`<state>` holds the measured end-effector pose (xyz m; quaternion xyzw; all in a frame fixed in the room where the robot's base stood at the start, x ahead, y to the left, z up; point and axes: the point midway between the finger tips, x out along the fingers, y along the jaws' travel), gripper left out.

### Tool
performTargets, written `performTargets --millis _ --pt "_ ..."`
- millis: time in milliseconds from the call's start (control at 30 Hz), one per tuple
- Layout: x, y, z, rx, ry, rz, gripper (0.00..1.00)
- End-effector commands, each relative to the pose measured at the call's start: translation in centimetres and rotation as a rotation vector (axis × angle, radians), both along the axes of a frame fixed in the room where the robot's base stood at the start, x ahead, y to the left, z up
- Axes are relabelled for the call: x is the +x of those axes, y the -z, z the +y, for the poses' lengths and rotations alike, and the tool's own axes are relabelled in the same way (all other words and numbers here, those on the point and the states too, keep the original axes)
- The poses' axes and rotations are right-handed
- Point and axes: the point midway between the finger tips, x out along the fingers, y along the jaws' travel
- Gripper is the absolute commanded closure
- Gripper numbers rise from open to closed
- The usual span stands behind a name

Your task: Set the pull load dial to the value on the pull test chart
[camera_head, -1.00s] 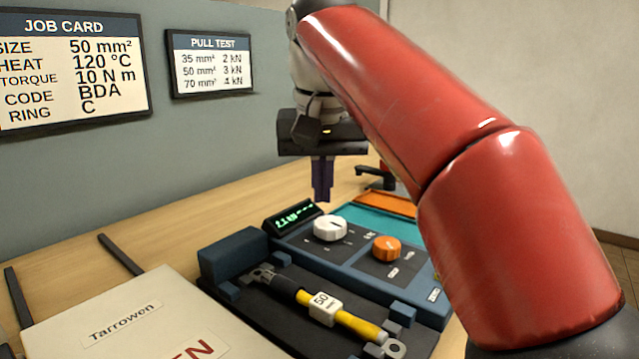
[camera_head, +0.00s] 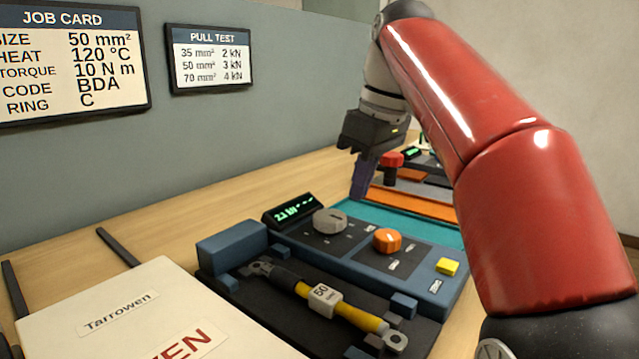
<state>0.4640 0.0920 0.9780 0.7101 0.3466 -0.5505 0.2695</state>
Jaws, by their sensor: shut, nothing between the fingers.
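The pull load dial (camera_head: 330,221), a round knob, sits on the blue tester panel (camera_head: 415,287). Its pointer is too small to read surely. The green display (camera_head: 291,209) beside it shows a small figure in kN, seemingly a little above 2, followed by dashes. The pull test chart (camera_head: 209,58) on the wall lists 35 mm² 2 kN, 50 mm² 3 kN, 70 mm² 4 kN. The job card (camera_head: 70,65) gives size 50 mm². My gripper (camera_head: 362,192) is shut and empty, pointing down behind and to the right of the dial, apart from it.
An orange knob (camera_head: 387,240) and a yellow button (camera_head: 447,266) share the panel. A cable marked 50 (camera_head: 323,296) lies in the dark fixture in front. A teal mat (camera_head: 400,222) and a red-handled tool (camera_head: 391,160) are behind. A Tarrowen box (camera_head: 140,310) stands front left.

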Motion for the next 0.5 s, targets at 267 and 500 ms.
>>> performTargets --millis 267,500 --pt "0.0 3.7 0.0 0.000 0.001 0.002 1.00" --pt "0.0 4.4 0.0 -0.001 0.001 0.001 1.00"
